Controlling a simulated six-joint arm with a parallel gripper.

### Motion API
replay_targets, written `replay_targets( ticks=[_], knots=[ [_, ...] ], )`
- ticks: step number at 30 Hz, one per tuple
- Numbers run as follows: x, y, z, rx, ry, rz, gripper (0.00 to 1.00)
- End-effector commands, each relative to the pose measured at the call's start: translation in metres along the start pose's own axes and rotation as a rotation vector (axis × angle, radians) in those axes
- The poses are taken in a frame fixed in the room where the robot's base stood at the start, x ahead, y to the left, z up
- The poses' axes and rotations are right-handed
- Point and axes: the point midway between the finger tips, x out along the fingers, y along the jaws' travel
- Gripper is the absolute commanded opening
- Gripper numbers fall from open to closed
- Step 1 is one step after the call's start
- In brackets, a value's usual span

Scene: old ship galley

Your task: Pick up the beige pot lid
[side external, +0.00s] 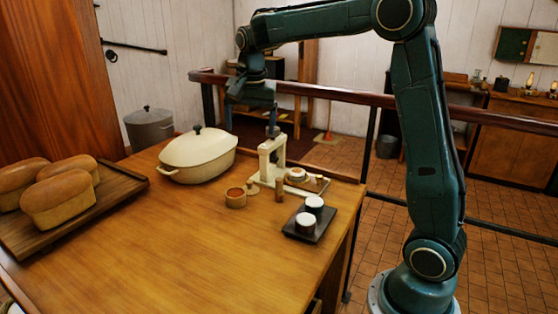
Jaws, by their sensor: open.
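The beige pot lid (185,150) is a broad dome with a small black knob. It sits on a beige oval pot (205,173) with a loop handle at its left end, towards the back of the wooden table. My gripper (251,118) is above and to the right of the lid, near the far edge of the table. It points down with its dark fingers spread and nothing visible between them. It appears apart from the lid.
A cream stand (266,168) is below my gripper. Near it are a small wooden cup (236,198), a peg (280,190) and a dark tray (296,235) with white-topped cups. Bread loaves (60,205) lie on a board at left. The front table is clear.

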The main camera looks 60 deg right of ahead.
Motion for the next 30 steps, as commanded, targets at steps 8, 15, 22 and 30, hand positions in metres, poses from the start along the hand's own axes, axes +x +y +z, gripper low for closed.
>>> replay_targets(
  ticks=[8,15,22,30],
  knots=[
    [0.053,-0.023,-0.044,0.229,-0.024,0.07,0.86],
    [0.104,-0.034,-0.077,0.427,-0.036,0.128,0.86],
    [0.144,-0.037,-0.097,0.568,-0.042,0.169,0.86],
    [0.155,-0.037,-0.103,0.616,-0.043,0.182,0.86]
  ],
)
